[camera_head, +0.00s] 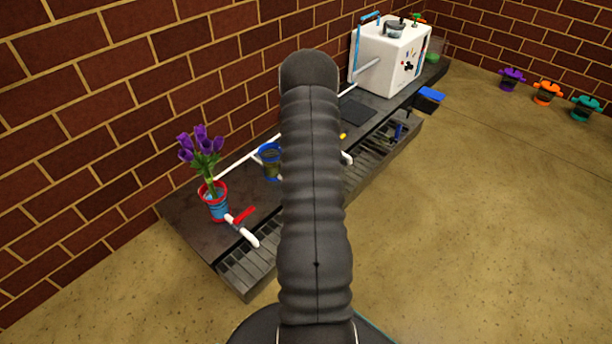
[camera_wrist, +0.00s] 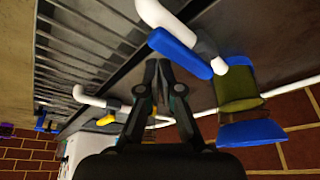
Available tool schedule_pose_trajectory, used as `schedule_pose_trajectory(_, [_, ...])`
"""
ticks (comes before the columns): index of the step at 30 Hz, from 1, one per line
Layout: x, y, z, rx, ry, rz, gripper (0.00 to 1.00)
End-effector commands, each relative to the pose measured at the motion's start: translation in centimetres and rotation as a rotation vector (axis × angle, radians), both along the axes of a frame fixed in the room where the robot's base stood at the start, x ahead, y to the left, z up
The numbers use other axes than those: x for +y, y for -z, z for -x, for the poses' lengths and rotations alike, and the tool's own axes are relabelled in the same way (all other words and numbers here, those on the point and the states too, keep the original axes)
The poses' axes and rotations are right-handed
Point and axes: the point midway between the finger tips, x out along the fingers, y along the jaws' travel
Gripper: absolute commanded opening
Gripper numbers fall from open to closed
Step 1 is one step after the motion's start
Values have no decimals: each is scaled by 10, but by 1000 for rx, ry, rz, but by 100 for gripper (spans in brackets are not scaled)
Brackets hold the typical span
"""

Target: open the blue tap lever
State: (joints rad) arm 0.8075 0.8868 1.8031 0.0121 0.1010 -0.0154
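The blue tap lever (camera_wrist: 180,52) shows in the wrist view, set slantwise beside its white spout (camera_wrist: 165,20). My gripper (camera_wrist: 158,64) points at the station with its two fingertips together and nothing visible between them. The tips are just below the lever in the picture; I cannot tell whether they touch it. A blue-rimmed vase (camera_wrist: 240,95) stands right of the lever; it also shows in the head view (camera_head: 270,162). In the head view, my arm hides the blue lever and my gripper.
A red tap lever (camera_head: 245,215) sits by a red vase (camera_head: 214,203) with purple flowers. A yellow lever (camera_wrist: 107,120) is on a farther tap. A slatted grate (camera_head: 250,272) runs along the counter front. A white machine (camera_head: 388,55) stands at the far end. Open floor lies right.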

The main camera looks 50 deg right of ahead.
Motion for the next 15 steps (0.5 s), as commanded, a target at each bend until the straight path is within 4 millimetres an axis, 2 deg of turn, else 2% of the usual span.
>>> schedule_pose_trajectory(1, [9, 6, 6, 19, -3, -19, 0])
schedule_pose_trajectory(15, [7, 8, 8, 21, 0, -22, 0])
